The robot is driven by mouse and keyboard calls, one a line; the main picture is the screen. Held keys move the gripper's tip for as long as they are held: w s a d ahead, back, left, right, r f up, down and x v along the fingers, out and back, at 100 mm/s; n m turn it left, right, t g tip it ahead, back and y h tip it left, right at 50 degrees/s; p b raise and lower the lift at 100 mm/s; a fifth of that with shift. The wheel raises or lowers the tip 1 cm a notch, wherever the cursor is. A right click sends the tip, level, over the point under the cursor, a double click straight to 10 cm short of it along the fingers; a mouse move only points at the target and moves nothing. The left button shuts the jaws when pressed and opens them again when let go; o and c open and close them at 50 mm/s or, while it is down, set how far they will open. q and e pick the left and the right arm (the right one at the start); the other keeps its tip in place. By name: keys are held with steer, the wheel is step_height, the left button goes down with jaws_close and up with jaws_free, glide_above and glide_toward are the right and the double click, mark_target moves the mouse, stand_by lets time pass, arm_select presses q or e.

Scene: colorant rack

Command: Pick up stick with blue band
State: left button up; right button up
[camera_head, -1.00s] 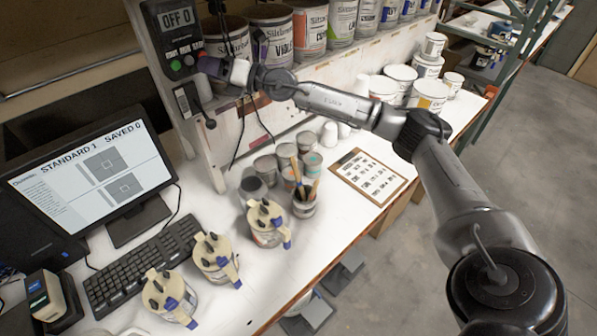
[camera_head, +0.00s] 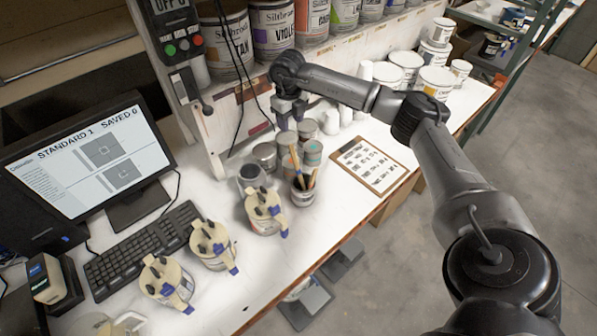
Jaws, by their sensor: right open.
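Wooden sticks (camera_head: 296,165) stand leaning in a small open can (camera_head: 303,196) near the front edge of the white bench. At least two sticks show, one leaning left and one leaning right. I cannot make out clearly which one carries a blue band. My right gripper (camera_head: 287,124) points down above the small cans just behind the sticks. It is open, apart from the sticks, with nothing seen between its fingers. My left gripper is not in view.
Several small cans (camera_head: 265,155) stand behind the stick can. Lidded pots (camera_head: 265,208) with blue handles stand left of it, near the keyboard (camera_head: 140,245). A clipboard (camera_head: 368,165) lies to the right. Large paint cans (camera_head: 272,25) line the shelf above, with cables hanging down.

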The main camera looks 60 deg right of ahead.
mark_target(291, 150)
step_height(291, 150, down, 8)
steer(key=shift+f+p, duration=0.15)
steer(key=shift+p, duration=0.4)
steer(key=shift+d+f+p, duration=0.1)
steer(key=shift+f+p, duration=0.2)
steer(key=shift+f, duration=0.25)
step_height(291, 150, down, 3)
steer(key=shift+w+d+f+p, duration=0.1)
steer(key=shift+w+p, duration=0.05)
steer(key=shift+p, duration=0.3)
steer(key=shift+f, duration=0.5)
steer(key=shift+c, duration=0.2)
jaws_close()
